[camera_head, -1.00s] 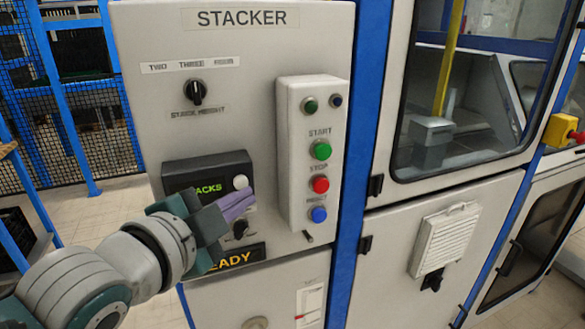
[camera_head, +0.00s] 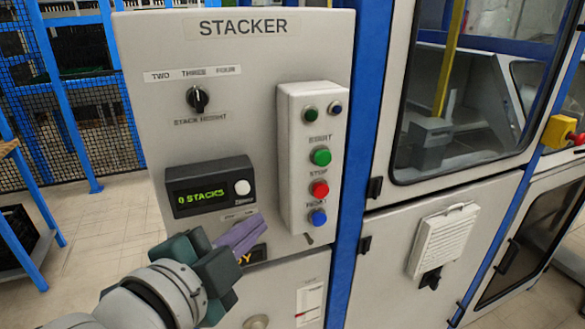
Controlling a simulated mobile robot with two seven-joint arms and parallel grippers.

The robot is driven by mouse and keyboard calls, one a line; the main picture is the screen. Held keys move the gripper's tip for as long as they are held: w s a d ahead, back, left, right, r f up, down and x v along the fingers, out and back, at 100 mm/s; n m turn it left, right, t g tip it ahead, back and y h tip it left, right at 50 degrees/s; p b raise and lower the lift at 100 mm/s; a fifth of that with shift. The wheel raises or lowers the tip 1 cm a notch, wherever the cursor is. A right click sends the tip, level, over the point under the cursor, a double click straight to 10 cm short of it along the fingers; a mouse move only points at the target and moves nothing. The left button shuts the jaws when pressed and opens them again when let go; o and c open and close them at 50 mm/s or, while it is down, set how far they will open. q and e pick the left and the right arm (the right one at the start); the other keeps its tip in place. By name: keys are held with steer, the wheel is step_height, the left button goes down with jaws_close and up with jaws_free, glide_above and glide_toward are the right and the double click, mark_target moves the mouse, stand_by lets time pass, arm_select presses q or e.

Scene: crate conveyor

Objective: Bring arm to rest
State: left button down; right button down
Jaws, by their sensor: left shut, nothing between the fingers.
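My left gripper (camera_head: 243,231) is in front of the lower part of the grey stacker panel (camera_head: 150,120). Its purple fingers are shut with nothing between them and point up and to the right, below the counter display. My left arm (camera_head: 150,298) comes in from the bottom left. The gripper hides most of the lit sign below the display and the control above that sign. My right gripper is not in view.
The panel carries a stack-height knob (camera_head: 198,98), a display (camera_head: 208,190) reading "0 STACKS" and a button box (camera_head: 290,160) with green, red and blue buttons. A blue post (camera_head: 357,150) and machine doors stand to the right. Open floor (camera_head: 110,230) shows left.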

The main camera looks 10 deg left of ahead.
arm_select(q)
steer(key=s+a+f+n+g+y, duration=0.15)
steer(key=s+n+g, duration=0.25)
steer(key=s, duration=0.4)
steer(key=s+a+n+g, duration=0.2)
steer(key=s+n+g, duration=0.2)
steer(key=s, duration=0.4)
steer(key=s+a+f+n+g+y, duration=0.1)
steer(key=s+a+n+g, duration=0.2)
steer(key=s, duration=0.4)
step_height(320, 180, up, 19)
steer(key=d+p, duration=0.1)
steer(key=p, duration=1.8)
steer(key=shift+s+n+g+p, duration=0.3)
steer(key=shift+p, duration=0.05)
